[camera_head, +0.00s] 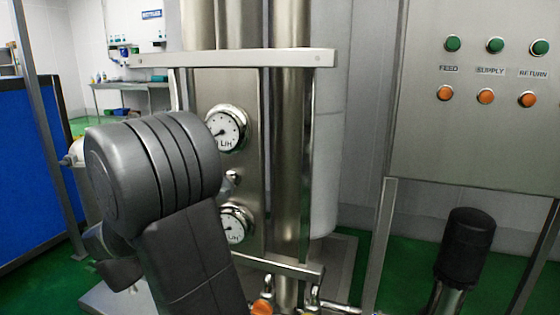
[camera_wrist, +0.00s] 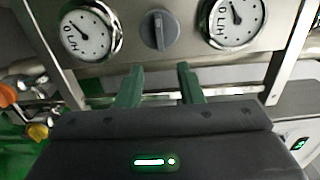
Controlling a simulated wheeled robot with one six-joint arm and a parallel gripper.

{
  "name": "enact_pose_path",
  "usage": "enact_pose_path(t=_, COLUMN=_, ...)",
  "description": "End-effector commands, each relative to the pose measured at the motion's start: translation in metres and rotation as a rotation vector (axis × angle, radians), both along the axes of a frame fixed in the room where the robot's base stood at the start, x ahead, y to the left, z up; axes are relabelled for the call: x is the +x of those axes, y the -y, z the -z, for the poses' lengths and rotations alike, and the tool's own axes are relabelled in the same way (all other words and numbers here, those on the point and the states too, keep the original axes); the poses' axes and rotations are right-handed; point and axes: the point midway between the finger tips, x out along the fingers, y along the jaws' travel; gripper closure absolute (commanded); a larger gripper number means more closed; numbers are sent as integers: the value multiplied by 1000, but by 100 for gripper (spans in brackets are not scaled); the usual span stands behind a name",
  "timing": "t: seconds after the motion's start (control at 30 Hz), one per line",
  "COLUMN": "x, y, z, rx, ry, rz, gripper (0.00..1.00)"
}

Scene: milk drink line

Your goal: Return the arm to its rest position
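My arm (camera_head: 165,180) is raised and bent in the left middle of the head view, in front of the steel machine. It hides my gripper in that view. In the wrist view my gripper (camera_wrist: 160,68) shows two green fingers, spread apart with nothing between them. The fingers point toward a steel plate with a grey knob (camera_wrist: 158,30) between two round dials, a left one (camera_wrist: 90,32) and a right one (camera_wrist: 236,18). The knob appears just beyond the fingertips; I cannot tell the exact gap.
The steel frame (camera_head: 235,59) and its dials (camera_head: 226,130) stand close beside my arm. A panel (camera_head: 480,125) with green and orange buttons is at right, above a black-capped cylinder (camera_head: 468,245). A blue partition (camera_head: 25,165) stands at left. Orange (camera_wrist: 8,95) and yellow parts are at lower left.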

Motion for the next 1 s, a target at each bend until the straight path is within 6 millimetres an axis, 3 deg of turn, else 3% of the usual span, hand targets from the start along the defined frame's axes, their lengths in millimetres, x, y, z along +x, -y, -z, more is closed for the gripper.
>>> enact_pose_path(t=0.67, x=127, y=48, z=1, rx=0, ry=3, rz=7, gripper=66)
enact_pose_path(t=1.0, x=125, y=46, z=-7, rx=-238, ry=-86, rz=3, gripper=66)
